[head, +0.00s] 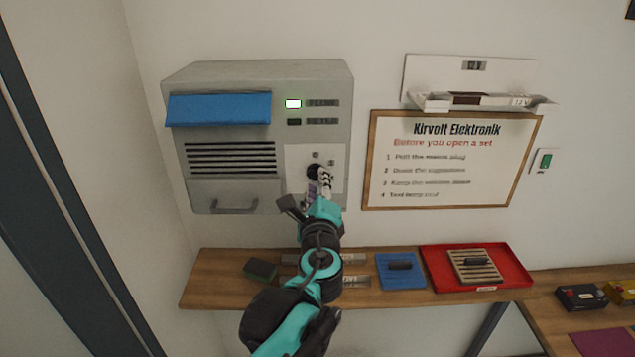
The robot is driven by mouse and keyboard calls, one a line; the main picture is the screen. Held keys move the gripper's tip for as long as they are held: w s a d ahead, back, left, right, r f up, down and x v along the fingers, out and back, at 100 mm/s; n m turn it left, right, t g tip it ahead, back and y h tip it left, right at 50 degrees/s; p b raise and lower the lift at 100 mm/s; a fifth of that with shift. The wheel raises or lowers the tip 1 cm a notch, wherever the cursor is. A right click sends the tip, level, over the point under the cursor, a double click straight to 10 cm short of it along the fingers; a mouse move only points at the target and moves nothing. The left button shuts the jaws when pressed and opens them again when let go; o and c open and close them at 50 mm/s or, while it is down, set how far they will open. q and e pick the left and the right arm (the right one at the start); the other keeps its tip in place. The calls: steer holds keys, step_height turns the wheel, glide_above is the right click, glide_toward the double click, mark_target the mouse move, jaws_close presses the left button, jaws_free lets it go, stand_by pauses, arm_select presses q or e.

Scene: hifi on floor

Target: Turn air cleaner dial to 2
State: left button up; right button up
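The air cleaner (228,85) is a grey box on the wall at the upper left. It has a blue flap, dark vent slots and a pale dial panel (298,160) at its lower right. The black dial (313,171) sits on that panel with small marks around it, too small to read. My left gripper (319,184) reaches up from below, with its fingertips at the dial and overlapping its lower right side. I cannot tell whether they touch it or how far apart they are. The gripper hides the panel's lower part. My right gripper is not in view.
One of two small indicators, the upper lamp (293,104), is lit white. A wooden shelf (215,291) below holds a dark green block (260,270), a blue item (401,271) and a red tray (432,256). A framed sign (450,165) hangs to the right.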

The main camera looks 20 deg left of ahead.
arm_select(q)
steer(key=v, duration=1)
steer(key=shift+s, duration=0.2)
steer(key=s+a+f+n+g+b, duration=0.25)
steer(key=f+b, duration=0.25)
steer(key=f, duration=0.4)
steer(key=s+a+f+n+g+b, duration=0.1)
steer(key=a+f+n+b, duration=0.3)
steer(key=f, duration=0.5)
steer(key=s+a+f+n+g+b, duration=0.2)
steer(key=f+n+b, duration=0.25)
steer(key=f, duration=0.45)
steer(key=s+d+f+n+g+h+b, duration=0.1)
steer(key=s+f+n+b, duration=0.1)
steer(key=f+b, duration=0.3)
steer(key=s+d+f+n+g+h+b, duration=0.2)
steer(key=s+f+n+b, duration=0.1)
steer(key=f, duration=1)
steer(key=s+d+f+n+g+h+b, duration=0.1)
steer(key=s+f+n+h+b, duration=0.1)
steer(key=f+n+b, duration=0.3)
step_height(320, 180, down, 4)
steer(key=s+b, duration=0.1)
steer(key=b, duration=0.2)
steer(key=shift+d+g, duration=0.15)
steer(key=shift+g, duration=0.2)
